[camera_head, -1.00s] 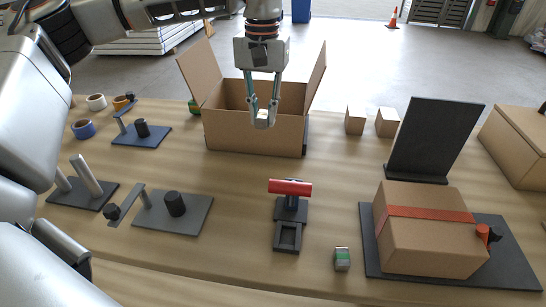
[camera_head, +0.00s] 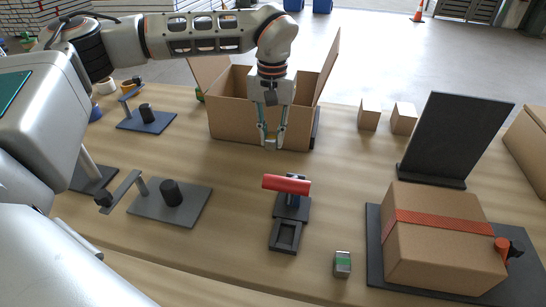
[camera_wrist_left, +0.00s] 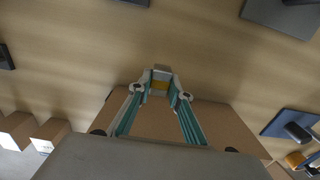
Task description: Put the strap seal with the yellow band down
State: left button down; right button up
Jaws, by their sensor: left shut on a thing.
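My left gripper (camera_head: 270,140) hangs pointing down at the near side of the open cardboard box (camera_head: 262,128), above the table. It is shut on the strap seal with the yellow band (camera_wrist_left: 160,80), a small grey block. In the head view the seal is mostly hidden by the fingertips. Another seal, with a green band (camera_head: 342,264), stands on the table at the near right. My right gripper is not in view.
A black stand with a red roller (camera_head: 287,184) is just nearer than the gripper. A taped carton (camera_head: 440,245) lies on a dark board at the right. Grey fixture plates (camera_head: 185,212) stand at the left. Table between the box and the red roller is clear.

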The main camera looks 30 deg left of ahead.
aim_at(272, 165)
pick_arm(q)
jog(key=shift+f+b, duration=0.35)
jog(key=shift+f, duration=3)
jog(key=shift+f, duration=0.2)
jog(key=c, duration=1.8)
grip_release()
jog(key=shift+c, duration=0.2)
